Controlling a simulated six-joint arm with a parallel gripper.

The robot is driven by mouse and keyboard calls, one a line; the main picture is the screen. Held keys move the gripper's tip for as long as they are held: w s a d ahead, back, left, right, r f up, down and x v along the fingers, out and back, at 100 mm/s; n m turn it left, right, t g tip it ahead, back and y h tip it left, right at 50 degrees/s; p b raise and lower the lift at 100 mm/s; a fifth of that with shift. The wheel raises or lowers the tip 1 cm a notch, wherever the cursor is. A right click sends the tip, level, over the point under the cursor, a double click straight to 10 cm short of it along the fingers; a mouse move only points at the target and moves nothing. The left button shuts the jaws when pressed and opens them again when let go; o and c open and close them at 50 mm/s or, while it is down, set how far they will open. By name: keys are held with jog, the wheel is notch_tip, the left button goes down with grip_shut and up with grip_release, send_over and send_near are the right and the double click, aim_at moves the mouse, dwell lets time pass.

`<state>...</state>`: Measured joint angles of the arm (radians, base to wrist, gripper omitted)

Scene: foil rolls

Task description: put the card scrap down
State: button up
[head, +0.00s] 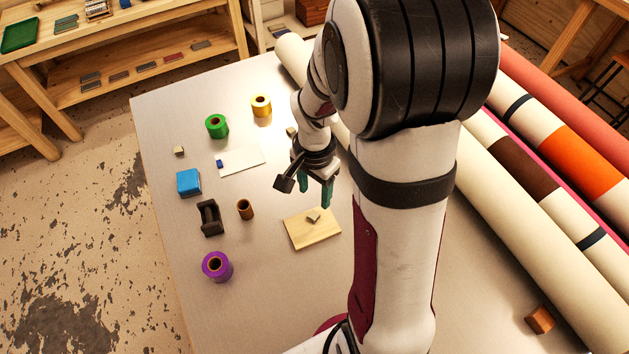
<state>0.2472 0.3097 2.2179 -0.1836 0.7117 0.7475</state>
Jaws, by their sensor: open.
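My gripper (315,191) is open, its two green fingers pointing down with a gap between them. I see nothing held between them. Just below it in the picture, a small grey-brown piece (313,216), which looks like the card scrap, lies on a pale wooden board (311,238). The fingers appear apart from the piece, but their exact height above the board is hard to tell from this view.
Left of the gripper are a white sheet (243,158), green roll (217,126), yellow roll (261,106), blue box (188,183), black holder (210,217), brown tube (245,209) and purple roll (216,267). Long rolls (540,210) lie along the right. The table's front left is clear.

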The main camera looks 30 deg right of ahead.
jog(key=s+a+r+n+y, duration=0.1)
jog(key=s+a+r+n, duration=0.3)
jog(key=s, duration=0.4)
jog(key=s+a+r+n, duration=0.4)
jog(key=s+a+r, duration=0.3)
jog(key=s, duration=0.2)
jog(key=shift+r+y, duration=0.4)
jog(key=shift+o, duration=0.3)
jog(key=shift+o, duration=0.4)
jog(key=shift+w, duration=0.1)
